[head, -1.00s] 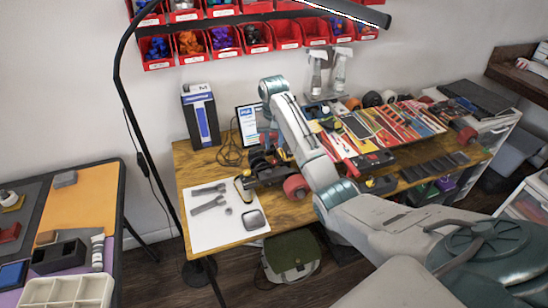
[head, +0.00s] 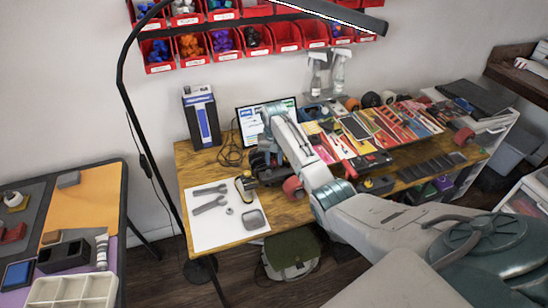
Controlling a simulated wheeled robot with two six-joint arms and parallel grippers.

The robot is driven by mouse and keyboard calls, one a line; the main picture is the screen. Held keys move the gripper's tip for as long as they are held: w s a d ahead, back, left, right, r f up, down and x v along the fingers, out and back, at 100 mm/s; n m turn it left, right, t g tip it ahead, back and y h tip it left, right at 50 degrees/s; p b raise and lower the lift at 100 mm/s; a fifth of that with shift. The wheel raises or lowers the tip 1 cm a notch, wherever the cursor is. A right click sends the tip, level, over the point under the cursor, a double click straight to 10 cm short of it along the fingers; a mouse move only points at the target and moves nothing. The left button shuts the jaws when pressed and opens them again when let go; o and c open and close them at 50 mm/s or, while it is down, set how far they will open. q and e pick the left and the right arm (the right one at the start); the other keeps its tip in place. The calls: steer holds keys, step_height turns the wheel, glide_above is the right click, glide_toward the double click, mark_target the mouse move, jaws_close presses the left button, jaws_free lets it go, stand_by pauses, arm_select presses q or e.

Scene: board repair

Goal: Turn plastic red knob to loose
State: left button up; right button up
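A red round knob (head: 294,187) sits near the front edge of the wooden workbench, just right of a dark device. My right gripper (head: 264,163) is a dark shape below the wrist, left of and behind the nearer red knob. It blends with the dark device, and its fingertips are not clear. My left gripper is not in view.
A white sheet (head: 215,232) with grey tools lies at the bench's left. A laptop screen (head: 251,123) and a box (head: 201,116) stand behind. A dense tool spread (head: 375,130) fills the right. A black lamp pole (head: 133,100) rises at the left.

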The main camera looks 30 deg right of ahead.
steer(key=shift+c, duration=0.5)
jaws_close()
steer(key=shift+r+n+p, duration=0.15)
steer(key=shift+n+p, duration=0.95)
steer(key=shift+n, duration=0.4)
steer(key=n+p, duration=0.1)
steer(key=n, duration=0.3)
steer(key=shift+n+p, duration=0.3)
steer(key=shift+p, duration=0.1)
steer(key=n+p, duration=0.1)
steer(key=n, duration=0.9)
steer(key=shift+w+p, duration=0.1)
steer(key=shift+p, duration=0.3)
steer(key=shift+n, duration=0.3)
